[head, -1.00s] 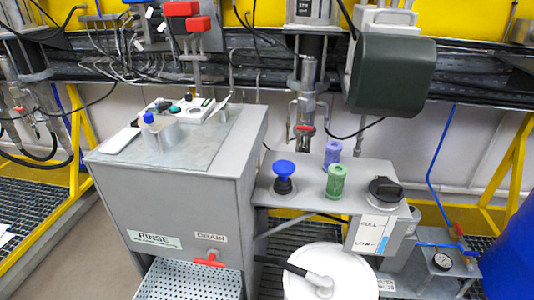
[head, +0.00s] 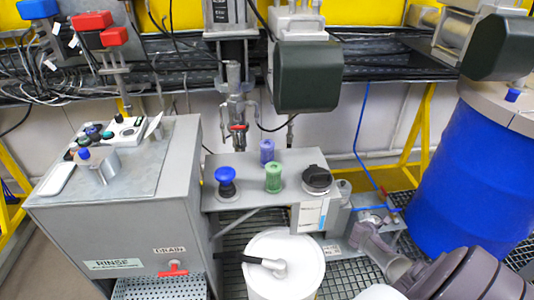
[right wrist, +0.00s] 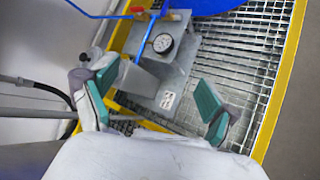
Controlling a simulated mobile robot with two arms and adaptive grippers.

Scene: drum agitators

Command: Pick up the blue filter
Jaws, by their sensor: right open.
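A blue-violet ribbed cylinder (head: 267,151), which looks like the blue filter, stands upright at the back of a grey shelf (head: 240,199). A green cylinder (head: 273,178) of like shape stands just in front of it. A blue-topped knob (head: 226,178) on a dark base stands to their left. My right arm comes in at the lower right of the head view, to the right of the shelf and apart from the cylinders. In the right wrist view my right gripper (right wrist: 155,90) is open and empty, with green pads; no filter shows there. My left gripper is out of view.
A black cap (head: 317,178) sits on the shelf's right end. A white lidded bucket (head: 290,285) stands in front. A pressure gauge (right wrist: 163,43) and blue hose are near my right gripper. A large blue drum (head: 455,170) stands at right, a rinse cabinet (head: 130,240) at left.

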